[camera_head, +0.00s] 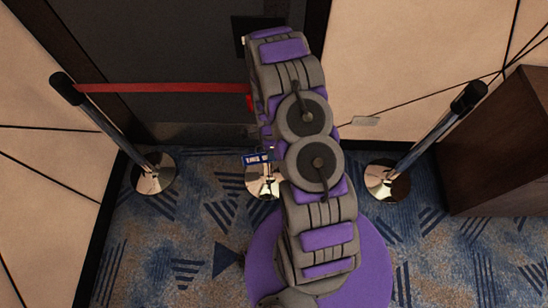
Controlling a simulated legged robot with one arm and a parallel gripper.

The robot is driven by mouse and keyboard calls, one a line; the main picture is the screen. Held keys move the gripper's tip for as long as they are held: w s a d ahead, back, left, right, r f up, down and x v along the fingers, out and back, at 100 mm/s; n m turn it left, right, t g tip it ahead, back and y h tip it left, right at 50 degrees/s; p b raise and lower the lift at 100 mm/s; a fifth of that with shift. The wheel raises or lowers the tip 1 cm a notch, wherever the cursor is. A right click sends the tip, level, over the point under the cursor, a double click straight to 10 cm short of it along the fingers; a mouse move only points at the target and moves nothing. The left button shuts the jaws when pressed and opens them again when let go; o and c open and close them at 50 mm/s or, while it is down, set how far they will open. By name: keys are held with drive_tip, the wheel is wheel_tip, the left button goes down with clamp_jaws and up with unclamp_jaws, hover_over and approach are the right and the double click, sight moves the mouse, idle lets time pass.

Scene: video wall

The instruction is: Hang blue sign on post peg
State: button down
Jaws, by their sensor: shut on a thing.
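A small blue sign (258,157) with white lettering shows at the left edge of my arm, in front of the middle post's base. I cannot tell how far it is from the floor or what supports it. The middle post shows only as a shiny round base (264,181); my arm hides most of its shaft and top, and no peg can be made out. My arm stretches up the middle of the picture. My gripper's fingers cannot be seen, and the arm hides what lies behind it.
A left post (101,125) and a right post (432,130) stand on shiny bases. A red belt (165,88) runs from the left post toward the middle. A dark wooden cabinet (500,150) stands at the right. A dark door lies behind. Patterned carpet is clear between the posts.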

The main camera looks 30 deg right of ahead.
drive_tip(key=shift+s+d+f+m, duration=0.1)
drive_tip(key=shift+s+f+m, duration=0.1)
drive_tip(key=shift+f+m, duration=0.25)
drive_tip(key=shift+s+d+f+m, duration=0.1)
drive_tip(key=shift+s+f+m, duration=0.1)
drive_tip(key=shift+f+m, duration=0.25)
drive_tip(key=shift+s+a+f+m+y, duration=0.2)
drive_tip(key=shift+m+y, duration=0.1)
drive_tip(key=shift+m, duration=0.1)
drive_tip(key=shift+w+a, duration=0.1)
drive_tip(key=shift+a, duration=0.45)
drive_tip(key=shift+w+d, duration=0.25)
drive_tip(key=shift+d, duration=0.05)
drive_tip(key=w+d+b, duration=0.1)
drive_tip(key=w, duration=0.1)
drive_tip(key=w+d+b, duration=0.1)
drive_tip(key=w+d, duration=0.1)
drive_tip(key=shift+w+d+f, duration=0.15)
